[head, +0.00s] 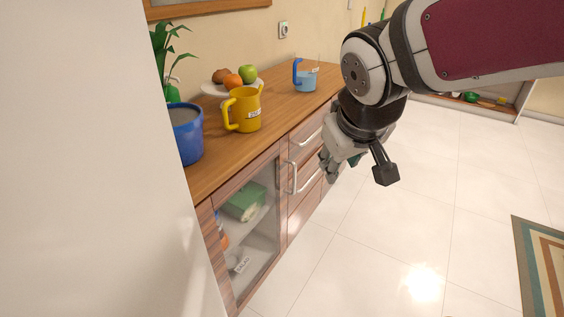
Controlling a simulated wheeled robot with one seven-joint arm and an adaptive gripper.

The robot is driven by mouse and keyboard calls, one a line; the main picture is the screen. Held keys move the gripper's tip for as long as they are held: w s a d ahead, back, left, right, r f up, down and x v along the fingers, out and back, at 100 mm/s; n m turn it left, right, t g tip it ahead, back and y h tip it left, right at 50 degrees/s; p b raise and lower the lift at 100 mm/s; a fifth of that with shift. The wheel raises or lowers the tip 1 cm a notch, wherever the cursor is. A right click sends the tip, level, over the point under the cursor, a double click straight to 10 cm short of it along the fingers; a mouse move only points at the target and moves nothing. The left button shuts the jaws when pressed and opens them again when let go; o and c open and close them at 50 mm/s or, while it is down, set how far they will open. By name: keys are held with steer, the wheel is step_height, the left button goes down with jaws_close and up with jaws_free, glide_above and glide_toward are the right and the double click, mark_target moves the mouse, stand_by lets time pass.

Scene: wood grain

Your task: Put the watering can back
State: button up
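A yellow can-like vessel (245,112) with a loop handle on its left and a small label stands upright on the wooden counter. A smaller light blue vessel (305,81) with a darker blue handle and a label stands farther back on the counter. I cannot tell for certain which of them is the watering can. My gripper (330,166) points down in front of the cabinet's drawers, to the right of both vessels and apart from them. A small dark green patch shows beside its fingers; I cannot tell what it is. The finger opening is not clear.
The wooden counter (215,163) also bears a blue pot (187,132), a plant (165,45) and a plate of fruit (212,88). Below is a glass-fronted cabinet (262,235) with handles sticking out. A pale surface blocks the left. The tiled floor (400,230) is open; a striped rug (537,262) lies at right.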

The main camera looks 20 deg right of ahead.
steer(key=s+a+g+y, duration=0.1)
steer(key=s+a+g, duration=0.1)
steer(key=s, duration=0.8)
steer(key=s+a+f+g+y, duration=0.1)
steer(key=s+a+g, duration=0.2)
steer(key=s, duration=0.7)
steer(key=shift+a+y, duration=0.3)
steer(key=shift+a, duration=0.8)
steer(key=shift+w, duration=0.1)
step_height(320, 180, up, 24)
steer(key=t+p, duration=0.3)
steer(key=p, duration=1.9)
steer(key=shift+t, duration=0.3)
steer(key=shift+f, duration=0.1)
